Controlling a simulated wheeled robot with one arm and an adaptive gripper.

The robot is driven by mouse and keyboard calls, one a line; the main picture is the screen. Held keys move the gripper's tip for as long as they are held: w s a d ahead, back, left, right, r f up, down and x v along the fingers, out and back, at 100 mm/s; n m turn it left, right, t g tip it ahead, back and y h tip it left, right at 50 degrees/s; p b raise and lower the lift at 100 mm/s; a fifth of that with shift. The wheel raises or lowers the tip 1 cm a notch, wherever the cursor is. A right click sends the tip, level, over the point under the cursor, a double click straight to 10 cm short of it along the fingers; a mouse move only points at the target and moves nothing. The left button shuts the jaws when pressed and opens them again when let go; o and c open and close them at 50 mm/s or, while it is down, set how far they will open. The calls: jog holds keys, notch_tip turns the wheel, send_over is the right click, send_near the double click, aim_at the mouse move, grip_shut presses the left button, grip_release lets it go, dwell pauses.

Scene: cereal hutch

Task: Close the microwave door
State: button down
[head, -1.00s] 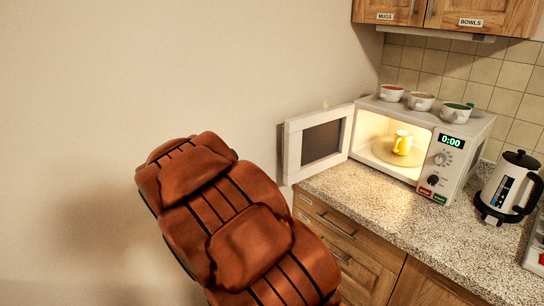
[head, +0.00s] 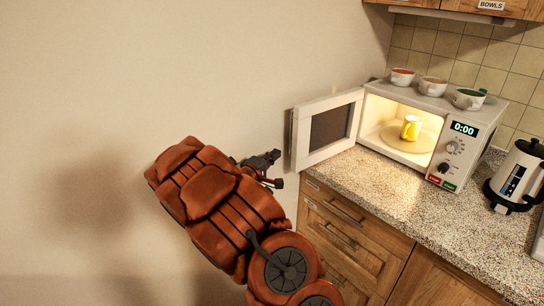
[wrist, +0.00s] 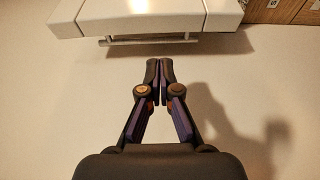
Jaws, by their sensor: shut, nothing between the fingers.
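The white microwave (head: 468,132) stands on the counter with its lit inside showing. Its door (head: 328,128) is wide open, swung out to the left close to the wall. A yellow mug (head: 411,128) sits on the turntable inside. My gripper (head: 277,168) is left of the door's outer edge, apart from it in the head view. In the wrist view my gripper (wrist: 159,64) is shut and empty, its fingertips just short of a light bar, likely the door handle (wrist: 150,40), below a white edge.
Three bowls (head: 438,87) stand on top of the microwave. A kettle (head: 517,172) is to its right. The speckled counter (head: 400,190) in front is clear, with wooden drawers (head: 345,225) below. A plain wall (head: 120,80) is at the left.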

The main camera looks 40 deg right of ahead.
jog(key=p+x, duration=0.1)
jog(key=x, duration=0.6)
jog(key=shift+p, duration=0.4)
jog(key=shift+d, duration=0.1)
jog(key=shift+s, duration=0.1)
